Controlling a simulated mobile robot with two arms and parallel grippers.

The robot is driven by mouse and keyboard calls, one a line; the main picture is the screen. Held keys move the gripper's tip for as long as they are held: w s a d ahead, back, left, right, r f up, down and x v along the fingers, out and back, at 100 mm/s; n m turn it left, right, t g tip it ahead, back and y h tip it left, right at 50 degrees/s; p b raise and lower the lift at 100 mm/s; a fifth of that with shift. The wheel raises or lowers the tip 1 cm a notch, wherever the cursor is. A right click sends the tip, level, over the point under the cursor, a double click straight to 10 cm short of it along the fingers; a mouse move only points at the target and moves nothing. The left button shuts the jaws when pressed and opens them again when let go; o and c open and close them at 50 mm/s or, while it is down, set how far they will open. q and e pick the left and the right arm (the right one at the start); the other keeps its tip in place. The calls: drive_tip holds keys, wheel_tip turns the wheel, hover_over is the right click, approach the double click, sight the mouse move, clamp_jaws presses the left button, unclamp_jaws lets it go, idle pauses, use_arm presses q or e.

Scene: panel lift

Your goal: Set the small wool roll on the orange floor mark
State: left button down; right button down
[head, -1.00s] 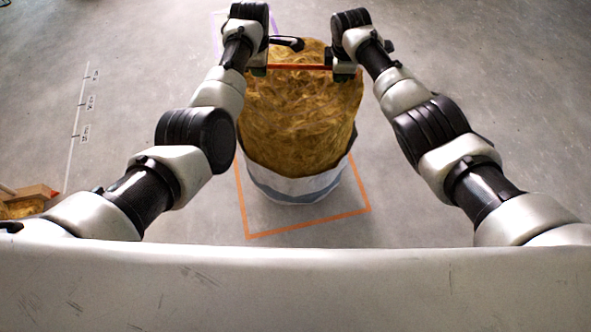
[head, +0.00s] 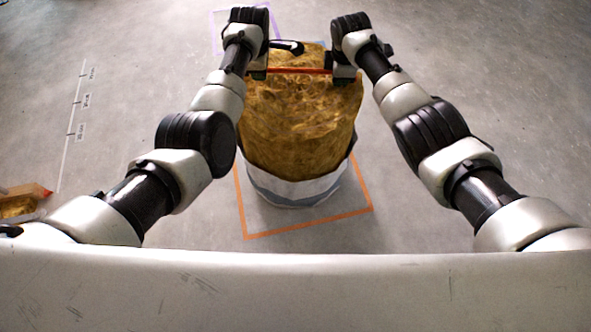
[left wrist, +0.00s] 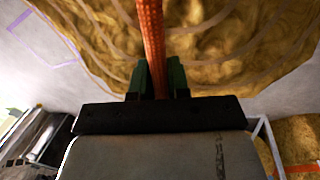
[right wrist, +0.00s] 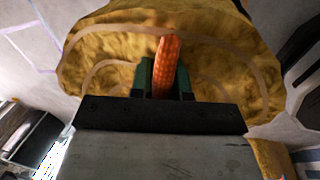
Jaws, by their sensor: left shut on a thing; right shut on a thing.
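The wool roll (head: 300,120) is a fuzzy yellow-brown cylinder with a white wrap (head: 298,188) around its lower part. It stands upright between my arms in the head view. An orange-red strap (head: 300,71) spans its top. My left gripper (head: 258,73) is shut on the strap's left end, and the strap shows between its fingers in the left wrist view (left wrist: 158,85). My right gripper (head: 343,76) is shut on the right end. The orange floor mark (head: 308,225) frames the roll's base at left, front and right; its far side is hidden. I cannot tell whether the base touches the floor.
A purple floor outline (head: 213,35) lies behind the roll, partly covered by my left arm. A scale line with labels (head: 73,125) is on the floor at left. A crate with yellow-brown contents (head: 22,205) is at the left edge. The grey floor at right is clear.

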use_arm(q)
drive_tip(key=shift+w+f, duration=0.1)
use_arm(e)
drive_tip(key=shift+f, duration=0.15)
use_arm(q)
drive_tip(key=c, duration=1.1)
unclamp_jaws()
drive_tip(key=shift+s, duration=0.2)
use_arm(e)
drive_tip(key=c, duration=1.1)
unclamp_jaws()
drive_tip(key=shift+s, duration=0.1)
use_arm(q)
wheel_tip(320, 180, up, 12)
drive_tip(key=s, duration=0.2)
drive_tip(key=shift+s+f, duration=0.15)
use_arm(e)
wheel_tip(320, 180, up, 12)
drive_tip(key=s, duration=0.2)
drive_tip(key=shift+s, duration=0.15)
